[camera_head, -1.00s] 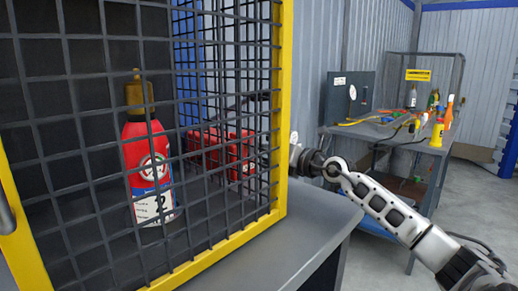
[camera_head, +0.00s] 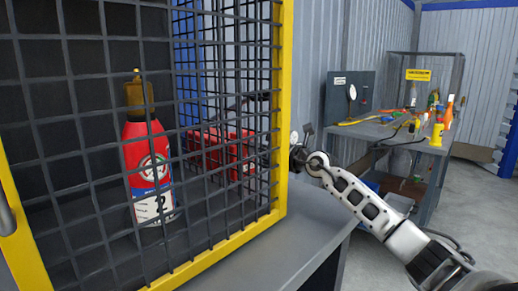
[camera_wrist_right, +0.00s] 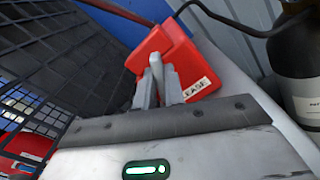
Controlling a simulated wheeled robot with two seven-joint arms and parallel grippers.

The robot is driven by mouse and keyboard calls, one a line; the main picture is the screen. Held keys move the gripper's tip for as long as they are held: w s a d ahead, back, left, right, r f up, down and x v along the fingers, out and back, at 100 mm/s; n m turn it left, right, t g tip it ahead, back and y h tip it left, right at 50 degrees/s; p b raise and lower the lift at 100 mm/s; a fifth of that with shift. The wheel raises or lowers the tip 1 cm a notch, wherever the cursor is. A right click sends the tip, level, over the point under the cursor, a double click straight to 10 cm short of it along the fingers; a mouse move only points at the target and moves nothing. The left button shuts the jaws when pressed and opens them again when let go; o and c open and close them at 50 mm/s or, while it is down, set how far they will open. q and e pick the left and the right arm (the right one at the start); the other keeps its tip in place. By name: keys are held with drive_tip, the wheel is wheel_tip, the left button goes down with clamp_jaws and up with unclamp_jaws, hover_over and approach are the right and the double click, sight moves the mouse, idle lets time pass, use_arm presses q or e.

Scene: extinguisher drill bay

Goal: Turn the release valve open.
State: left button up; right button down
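A red box (camera_wrist_right: 175,62) with a white label ending in "EASE" is in the right wrist view, ahead of my right gripper (camera_wrist_right: 163,80). The gripper's two grey fingers point at the box and stand close together. A pale rounded piece shows at their tips; I cannot tell whether it is a valve lever or a fingertip, or whether the fingers grip it. In the head view my right arm reaches in from the right, its end partly hidden by the cage's yellow post (camera_head: 282,110). A red case (camera_head: 215,147) shows through the mesh. My left gripper is not in view.
A red extinguisher (camera_head: 147,165) marked 2 stands inside the black mesh cage. A grey counter (camera_head: 305,225) lies under it. A workbench (camera_head: 430,148) with tools stands at the right. In the wrist view, a dark cylinder (camera_wrist_right: 300,65) with a hose is close by on the right.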

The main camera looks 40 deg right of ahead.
drive_tip(key=shift+n, duration=0.4)
drive_tip(key=n, duration=0.2)
drive_tip(key=shift+n, duration=0.3)
drive_tip(key=shift+a+n+b, duration=0.1)
drive_tip(key=shift+n+b, duration=0.35)
drive_tip(key=shift+n, duration=0.65)
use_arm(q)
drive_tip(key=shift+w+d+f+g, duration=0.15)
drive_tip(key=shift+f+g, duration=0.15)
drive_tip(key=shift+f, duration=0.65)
use_arm(e)
drive_tip(key=shift+n, duration=0.3)
drive_tip(key=c, duration=1.5)
unclamp_jaws()
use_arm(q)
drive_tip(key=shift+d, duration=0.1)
use_arm(e)
drive_tip(key=shift+s, duration=0.2)
